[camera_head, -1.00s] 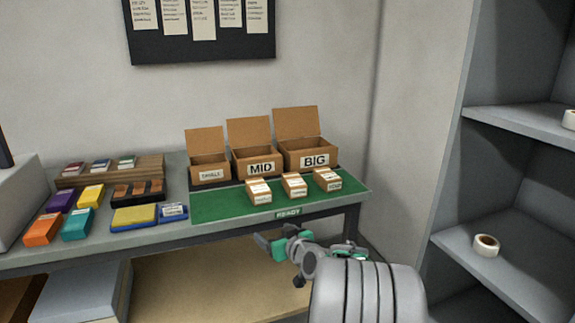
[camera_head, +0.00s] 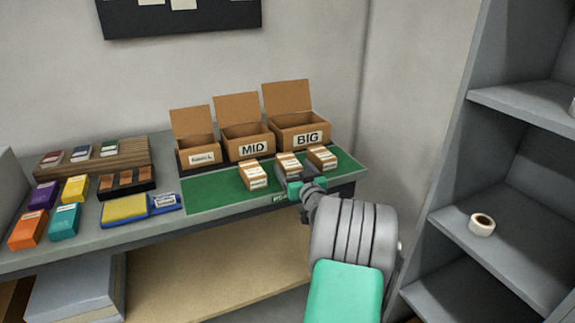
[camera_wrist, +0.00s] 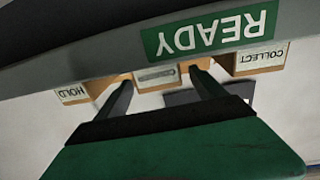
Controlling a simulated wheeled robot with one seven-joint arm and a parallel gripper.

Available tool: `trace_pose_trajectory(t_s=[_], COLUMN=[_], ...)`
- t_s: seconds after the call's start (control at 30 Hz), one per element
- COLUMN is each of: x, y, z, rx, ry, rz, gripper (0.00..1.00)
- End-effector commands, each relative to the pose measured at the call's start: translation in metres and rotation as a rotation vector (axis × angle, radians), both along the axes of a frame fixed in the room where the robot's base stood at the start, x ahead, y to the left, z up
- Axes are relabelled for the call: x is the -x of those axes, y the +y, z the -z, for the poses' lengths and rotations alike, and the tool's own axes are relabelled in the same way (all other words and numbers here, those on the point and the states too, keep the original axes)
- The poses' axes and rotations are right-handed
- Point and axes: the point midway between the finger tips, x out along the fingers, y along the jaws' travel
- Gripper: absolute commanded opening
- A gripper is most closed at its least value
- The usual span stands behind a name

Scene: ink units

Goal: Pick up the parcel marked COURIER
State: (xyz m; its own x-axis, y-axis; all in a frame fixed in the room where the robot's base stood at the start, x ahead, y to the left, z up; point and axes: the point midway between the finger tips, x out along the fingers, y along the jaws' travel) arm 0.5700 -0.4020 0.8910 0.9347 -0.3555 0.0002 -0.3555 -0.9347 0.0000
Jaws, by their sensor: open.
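Three small brown parcels with white labels stand in a row on the green mat (camera_head: 215,199). The wrist view is upside down: the parcel on its right (camera_wrist: 258,60) reads COLLECT and the one on its left (camera_wrist: 75,93) reads HOLD. These match the left parcel (camera_head: 253,176) and right parcel (camera_head: 322,157) in the head view. The middle parcel (camera_head: 289,164) has a label too small to read; it shows between my fingers in the wrist view (camera_wrist: 157,77). My gripper (camera_head: 302,184) is open and empty in front of the middle parcel, near the table's front edge.
Open cartons marked MID (camera_head: 245,140) and BIG (camera_head: 300,130), and a smaller one (camera_head: 197,150), stand behind the parcels. Coloured boxes (camera_head: 65,221) and a yellow-and-blue pad (camera_head: 124,208) lie left. Grey shelves (camera_head: 470,250) stand right. The mat's front left is clear.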

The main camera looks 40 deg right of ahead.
Motion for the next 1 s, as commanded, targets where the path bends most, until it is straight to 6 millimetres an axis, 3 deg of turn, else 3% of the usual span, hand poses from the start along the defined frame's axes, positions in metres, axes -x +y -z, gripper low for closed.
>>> trace_pose_trajectory(t_s=[0.17,0.4,1.0], x=[-0.028,-0.03,-0.03], y=[-0.01,-0.012,-0.011], z=[-0.001,-0.001,-0.001], rx=[0.0,0.0,0.0], ry=[0.0,0.0,0.0], rz=[-0.002,0.0,0.0], gripper=[0.8,0.8,0.31])
